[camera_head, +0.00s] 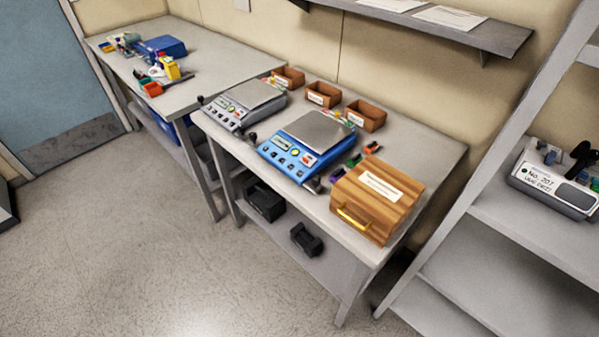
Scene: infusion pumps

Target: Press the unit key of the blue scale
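The blue scale (290,162) stands on the middle table, with a flat grey weighing plate on top. Its sloped front panel has a small display and several round keys; the key labels are too small to read, so I cannot tell which is the unit key. A similar grey scale (241,106) stands to its left. Neither of my grippers is in view.
A wooden box (408,188) with a yellow handle stands right of the blue scale, with small coloured items between them. Several small brown bins (365,116) line the back. A shelf (470,38) hangs above. The floor (130,230) in front is clear.

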